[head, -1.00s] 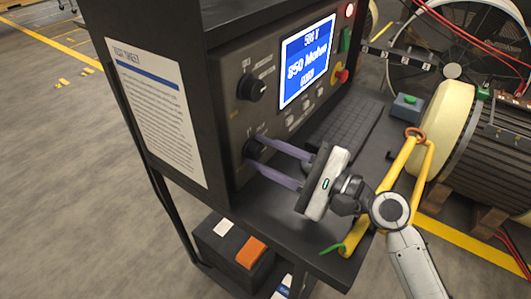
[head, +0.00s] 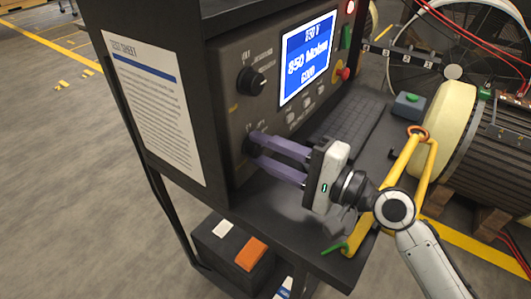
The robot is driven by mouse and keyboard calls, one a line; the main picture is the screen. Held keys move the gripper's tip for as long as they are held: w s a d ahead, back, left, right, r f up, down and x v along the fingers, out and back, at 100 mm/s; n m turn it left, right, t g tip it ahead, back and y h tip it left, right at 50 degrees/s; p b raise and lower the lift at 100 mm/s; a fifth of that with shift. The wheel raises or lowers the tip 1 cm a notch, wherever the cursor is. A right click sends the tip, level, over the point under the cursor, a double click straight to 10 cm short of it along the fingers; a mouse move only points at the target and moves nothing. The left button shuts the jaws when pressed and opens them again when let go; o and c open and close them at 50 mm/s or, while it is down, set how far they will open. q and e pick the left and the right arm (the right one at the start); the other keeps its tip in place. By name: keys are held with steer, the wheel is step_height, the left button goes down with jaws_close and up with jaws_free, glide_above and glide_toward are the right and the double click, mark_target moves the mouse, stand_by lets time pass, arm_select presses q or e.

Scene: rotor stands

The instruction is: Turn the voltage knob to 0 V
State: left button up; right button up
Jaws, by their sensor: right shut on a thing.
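The tester's dark front panel (head: 225,115) carries two black knobs, one above the other. The upper knob (head: 251,81) stands free. The lower knob (head: 247,146), which I take as the voltage knob, is partly hidden by my fingers. My right gripper (head: 258,151) reaches in from the right, with its two purple fingers shut on the lower knob, one above the other. The blue screen (head: 307,62) shows a voltage line at the top, too blurred to read surely, and a larger line below. My left gripper is not in view.
A keyboard (head: 348,124) lies on the cart's shelf right of the panel. A yellow-handled cable or clamp (head: 414,160) and a large motor (head: 485,150) are at the right. A sheet of text (head: 150,100) hangs on the cart's left side.

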steer(key=n, duration=0.2)
steer(key=n+b, duration=0.1)
steer(key=n, duration=0.1)
steer(key=shift+s+f+n, duration=0.1)
steer(key=shift+f+n, duration=0.1)
steer(key=shift+n, duration=0.1)
steer(key=n+b, duration=0.1)
steer(key=n, duration=0.2)
steer(key=shift+h, duration=0.3)
steer(key=shift+n+b, duration=0.3)
steer(key=shift+n, duration=0.9)
steer(key=o, duration=1)
steer(key=shift+o, duration=0.2)
steer(key=shift+r, duration=0.1)
